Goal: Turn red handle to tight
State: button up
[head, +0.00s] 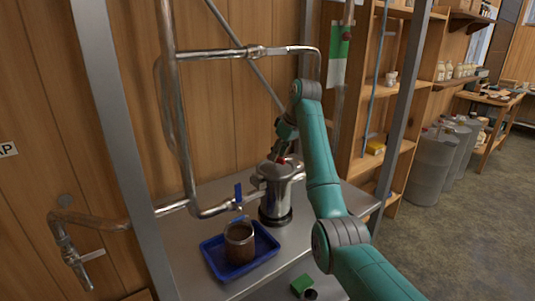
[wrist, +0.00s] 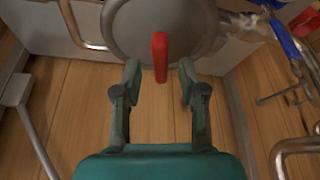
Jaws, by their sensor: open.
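A red handle (wrist: 159,57) shows in the wrist view, standing out over a round grey metal lid (wrist: 128,32). In the head view a bit of the red handle (head: 281,160) shows on top of the steel canister (head: 278,190), mostly hidden by my arm. My gripper (wrist: 159,72) is open in the wrist view, with one finger on each side of the handle. Gaps show between the fingers and the handle, so neither appears to touch it. In the head view my gripper (head: 284,150) is just above the canister, partly hidden.
A blue tray (head: 213,262) with a jar of brown liquid (head: 239,243) sits on the steel table left of the canister. A blue-handled valve (head: 238,196) and pipes (head: 185,150) are close by. A metal post (head: 110,130) stands in front. A green block (head: 302,284) lies below.

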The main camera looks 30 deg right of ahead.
jog(key=shift+w+a+f, duration=0.1)
jog(key=shift+w+f, duration=0.15)
jog(key=shift+f, duration=0.25)
grip_shut()
